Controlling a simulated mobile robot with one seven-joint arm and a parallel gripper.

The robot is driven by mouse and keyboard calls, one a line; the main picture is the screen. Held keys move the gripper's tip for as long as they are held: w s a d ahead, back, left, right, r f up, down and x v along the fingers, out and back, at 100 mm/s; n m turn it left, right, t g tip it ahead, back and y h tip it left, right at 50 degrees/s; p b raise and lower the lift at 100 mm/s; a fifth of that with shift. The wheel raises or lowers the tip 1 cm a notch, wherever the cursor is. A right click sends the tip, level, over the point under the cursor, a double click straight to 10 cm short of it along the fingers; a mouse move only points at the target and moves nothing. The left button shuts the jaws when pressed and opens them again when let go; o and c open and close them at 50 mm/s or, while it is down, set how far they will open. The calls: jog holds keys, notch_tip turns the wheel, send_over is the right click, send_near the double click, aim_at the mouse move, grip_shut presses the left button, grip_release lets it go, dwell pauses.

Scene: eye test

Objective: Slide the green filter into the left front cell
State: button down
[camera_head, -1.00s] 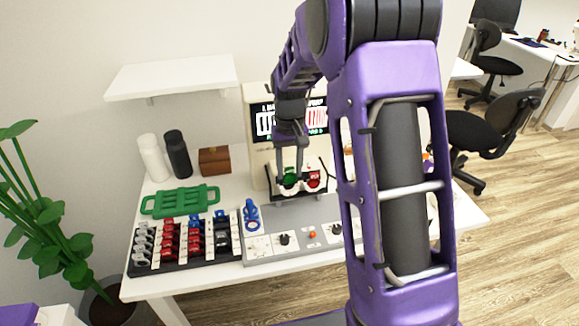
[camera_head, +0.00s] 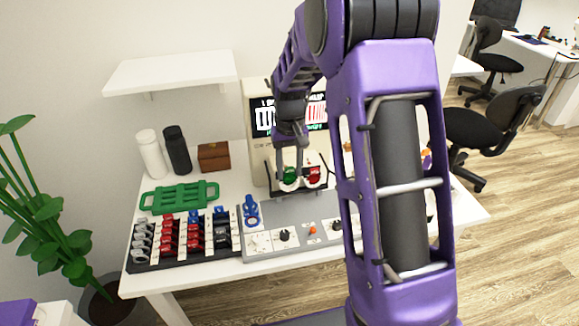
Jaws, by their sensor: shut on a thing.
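The green filter (camera_head: 290,174) is at the left eye opening of the trial frame (camera_head: 288,187) in the head view, level with the red filter (camera_head: 314,174) in the right opening. My gripper (camera_head: 291,165) points down from above and is shut on the green filter. The fingers hide part of it. The cells are too small here to tell front from back, or whether the filter is fully seated.
A grey console (camera_head: 290,234) with knobs lies in front of the frame. A lens rack (camera_head: 180,248) and a green tray (camera_head: 180,198) are at left. A lit screen (camera_head: 264,118) stands behind my gripper. My arm hides the right side.

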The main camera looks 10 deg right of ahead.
jog(key=shift+f+b, duration=0.4)
jog(key=shift+f, duration=0.3)
jog(key=shift+f, duration=0.1)
jog(key=shift+c, duration=1.6)
grip_release()
notch_tip(320, 180, up, 18)
jog(key=p, duration=0.1)
jog(key=shift+f+p, duration=0.25)
jog(key=shift+p, duration=0.15)
